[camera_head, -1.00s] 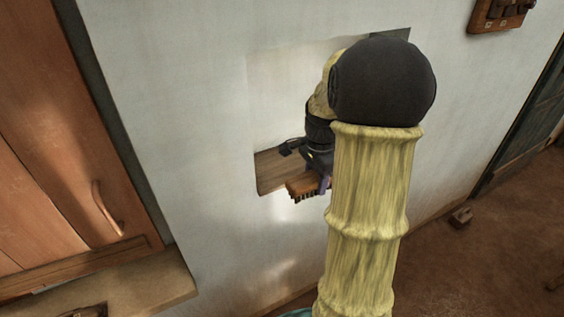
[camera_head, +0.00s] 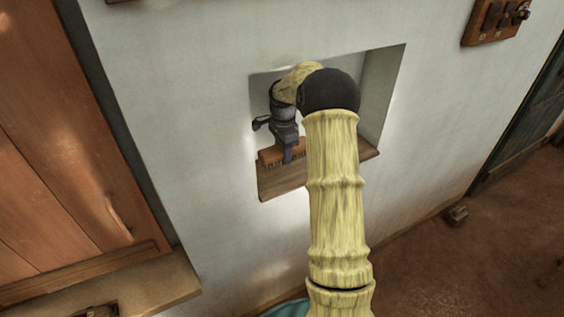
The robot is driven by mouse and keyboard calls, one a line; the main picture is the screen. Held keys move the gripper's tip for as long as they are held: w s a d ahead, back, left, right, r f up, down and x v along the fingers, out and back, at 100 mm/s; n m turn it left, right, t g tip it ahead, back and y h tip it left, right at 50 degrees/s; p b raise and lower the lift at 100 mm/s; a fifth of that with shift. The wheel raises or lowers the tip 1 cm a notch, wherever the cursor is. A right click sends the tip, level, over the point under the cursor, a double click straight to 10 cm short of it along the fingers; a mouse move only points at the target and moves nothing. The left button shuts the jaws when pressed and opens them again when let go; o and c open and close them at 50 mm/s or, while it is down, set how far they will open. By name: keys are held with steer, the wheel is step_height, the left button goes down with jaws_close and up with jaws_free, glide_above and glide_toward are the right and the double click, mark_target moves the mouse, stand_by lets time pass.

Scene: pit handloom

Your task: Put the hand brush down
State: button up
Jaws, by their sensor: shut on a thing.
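The hand brush (camera_head: 271,156) has an orange-brown wooden back and dark bristles pointing down. My gripper (camera_head: 289,155) is shut on it and holds it roughly level at the wall niche, over the niche's wooden shelf (camera_head: 285,184). The brush is at the left part of the shelf. Its right end is partly hidden by my gripper and arm. I cannot tell whether the bristles touch the shelf.
The white wall (camera_head: 200,120) surrounds the niche. A wooden cupboard door (camera_head: 70,150) and a ledge (camera_head: 140,285) are at the left. A switch board (camera_head: 490,22) hangs upper right. The shelf's right end looks bare where it shows.

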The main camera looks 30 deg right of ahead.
mark_target(282, 174)
steer(key=shift+w+f+p, duration=0.15)
steer(key=shift+f+p, duration=0.2)
steer(key=shift+f, duration=0.45)
steer(key=shift+w+f+p, duration=0.1)
steer(key=shift+f+p, duration=0.2)
steer(key=shift+f, duration=0.5)
step_height(282, 174, down, 2)
steer(key=shift+s+f+p, duration=0.1)
steer(key=shift+f+p, duration=0.1)
steer(key=shift+p, duration=0.75)
steer(key=shift+w+f+p, duration=0.25)
steer(key=shift+f+p, duration=0.35)
steer(key=shift+f, duration=0.1)
steer(key=shift+f, duration=0.1)
steer(key=shift+f+b, duration=0.1)
steer(key=shift+b, duration=0.2)
steer(key=o, duration=1.3)
